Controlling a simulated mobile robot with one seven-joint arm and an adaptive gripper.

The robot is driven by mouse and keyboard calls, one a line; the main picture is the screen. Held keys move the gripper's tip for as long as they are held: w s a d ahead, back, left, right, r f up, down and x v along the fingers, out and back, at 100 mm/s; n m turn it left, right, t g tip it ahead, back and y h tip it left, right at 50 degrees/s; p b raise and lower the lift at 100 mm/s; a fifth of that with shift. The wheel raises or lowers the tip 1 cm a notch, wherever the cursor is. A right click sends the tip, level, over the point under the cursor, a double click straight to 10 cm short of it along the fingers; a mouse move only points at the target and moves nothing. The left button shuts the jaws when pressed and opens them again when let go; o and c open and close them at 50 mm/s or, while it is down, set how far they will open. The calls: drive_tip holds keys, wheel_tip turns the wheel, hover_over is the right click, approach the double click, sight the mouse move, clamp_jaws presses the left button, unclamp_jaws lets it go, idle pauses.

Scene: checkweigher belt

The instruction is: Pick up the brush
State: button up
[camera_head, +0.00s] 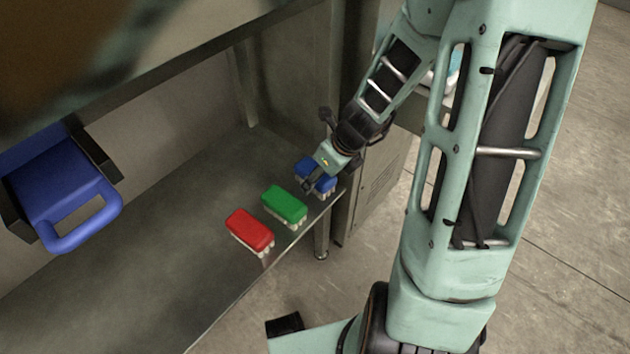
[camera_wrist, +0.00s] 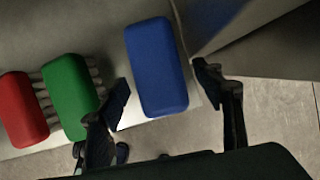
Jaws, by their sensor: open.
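Three brushes with pale bristles lie in a row along the front edge of a metal shelf: a red brush (camera_head: 249,230), a green brush (camera_head: 285,204) and a blue brush (camera_head: 327,183). My gripper (camera_head: 308,185) is at the blue brush and partly covers it in the head view. In the wrist view the blue brush (camera_wrist: 156,66) lies largest and nearest, and my open gripper (camera_wrist: 162,85) has one finger on each side of it. Whether either finger touches the blue brush cannot be told.
The metal shelf (camera_head: 150,270) is bare left of the brushes. A blue scoop-like item with a handle (camera_head: 60,190) is at the far left. A metal cabinet (camera_head: 375,190) stands right of the shelf, close to my gripper. An upper metal ledge (camera_head: 180,68) overhangs the shelf.

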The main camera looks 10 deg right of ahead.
drive_tip(key=c, duration=1.3)
drive_tip(key=shift+r, duration=0.15)
